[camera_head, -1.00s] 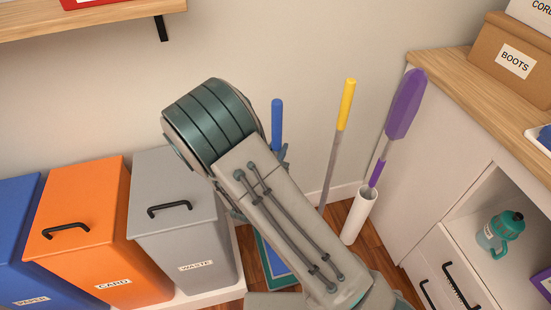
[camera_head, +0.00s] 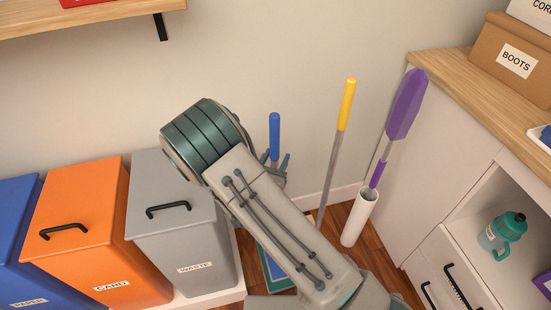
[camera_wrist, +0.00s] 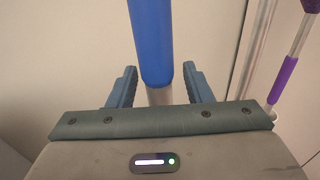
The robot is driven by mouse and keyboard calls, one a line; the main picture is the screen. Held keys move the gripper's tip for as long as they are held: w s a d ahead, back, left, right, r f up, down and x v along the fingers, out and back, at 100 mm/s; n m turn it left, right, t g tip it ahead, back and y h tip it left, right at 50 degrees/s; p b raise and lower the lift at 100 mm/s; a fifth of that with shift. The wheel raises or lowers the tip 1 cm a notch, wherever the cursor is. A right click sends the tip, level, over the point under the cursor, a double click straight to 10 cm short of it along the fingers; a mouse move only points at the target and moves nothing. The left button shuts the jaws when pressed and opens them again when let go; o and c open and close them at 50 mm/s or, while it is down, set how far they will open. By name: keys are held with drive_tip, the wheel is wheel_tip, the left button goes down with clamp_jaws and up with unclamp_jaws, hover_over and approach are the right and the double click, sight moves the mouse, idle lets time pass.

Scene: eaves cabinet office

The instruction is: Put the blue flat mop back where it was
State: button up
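The blue flat mop stands upright near the wall, its blue grip (camera_head: 275,135) showing above my gripper. Its flat head (camera_head: 276,270) is on the floor, partly hidden by my arm. In the wrist view the blue grip (camera_wrist: 151,40) rises between my fingers, with the grey pole below it. My gripper (camera_head: 276,157) is open around the pole just under the grip. In the wrist view my gripper (camera_wrist: 160,72) shows a gap on both sides of the pole.
A yellow-handled pole (camera_head: 345,105) leans at the wall to the right. A purple duster (camera_head: 407,105) stands in a white holder (camera_head: 359,217) beside the cabinet (camera_head: 430,180). The grey waste bin (camera_head: 180,235) is close on the left, with the orange bin (camera_head: 90,240) beyond it.

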drive_tip(key=shift+r, duration=0.2)
drive_tip(key=v, duration=1.2)
drive_tip(key=s+d+r+m+g+h, duration=0.35)
drive_tip(key=d+m+g, duration=0.4)
drive_tip(key=d, duration=0.25)
drive_tip(key=s+d+r+m+g+h, duration=0.25)
drive_tip(key=d+r+m+g, duration=0.25)
drive_tip(key=d+m+g, duration=0.35)
drive_tip(key=s+d+r+m+t+y, duration=0.1)
drive_tip(key=s+r+m+y, duration=0.7)
drive_tip(key=m+y, duration=0.4)
drive_tip(key=m, duration=0.4)
drive_tip(key=shift+r+p, duration=0.2)
drive_tip(key=shift+p, duration=0.1)
